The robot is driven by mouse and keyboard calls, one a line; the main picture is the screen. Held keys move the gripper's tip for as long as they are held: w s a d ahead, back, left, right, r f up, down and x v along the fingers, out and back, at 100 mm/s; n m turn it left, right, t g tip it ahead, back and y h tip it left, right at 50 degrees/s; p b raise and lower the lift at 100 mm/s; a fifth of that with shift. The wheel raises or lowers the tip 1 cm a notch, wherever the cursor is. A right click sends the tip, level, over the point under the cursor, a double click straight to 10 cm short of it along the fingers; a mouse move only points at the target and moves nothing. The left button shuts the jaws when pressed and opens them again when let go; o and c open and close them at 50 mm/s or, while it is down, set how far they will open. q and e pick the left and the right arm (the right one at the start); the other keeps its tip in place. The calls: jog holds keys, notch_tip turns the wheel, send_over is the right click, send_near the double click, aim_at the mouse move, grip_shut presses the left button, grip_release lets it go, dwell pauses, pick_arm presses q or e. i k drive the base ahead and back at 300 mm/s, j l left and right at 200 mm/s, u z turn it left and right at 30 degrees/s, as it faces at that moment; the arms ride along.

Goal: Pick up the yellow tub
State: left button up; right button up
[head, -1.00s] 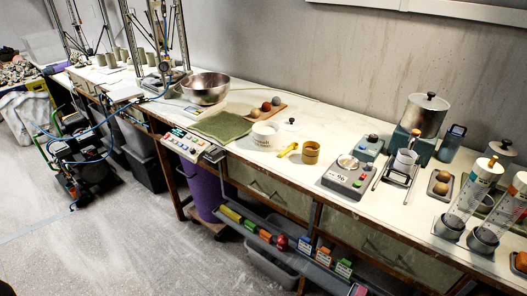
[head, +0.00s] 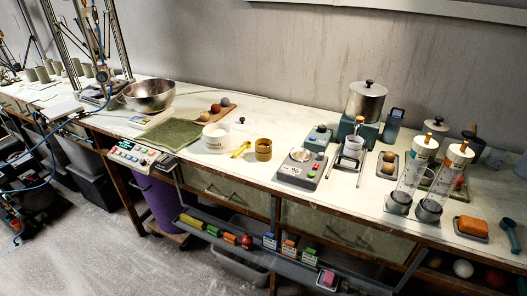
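A small, round yellow tub (head: 263,149) stands upright on the white workbench (head: 290,120), near its front edge and about the middle of the head view. A yellow scoop (head: 241,149) lies just left of it, and a white tub (head: 215,137) stands further left. What is inside the yellow tub is hard to make out. Neither of my grippers shows in the head view.
A grey scale (head: 302,168) stands to the right of the yellow tub. A green cloth (head: 169,134) and a metal bowl (head: 149,95) are to the left. The bench behind the tub is mostly clear. A shelf rail (head: 275,262) with small boxes runs below the front edge.

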aim_at(264, 146)
jog(key=z, duration=0.65)
jog(key=j+z, duration=0.9)
jog(key=k+j+z, duration=0.2)
jog(key=j, duration=0.2)
jog(key=j+z, duration=0.15)
jog(key=j, duration=0.25)
jog(key=k+j, duration=0.1)
jog(key=j, duration=0.25)
jog(key=k+j, duration=0.15)
jog(key=j, duration=0.25)
jog(key=k+j+z, duration=0.1)
jog(key=j, duration=0.25)
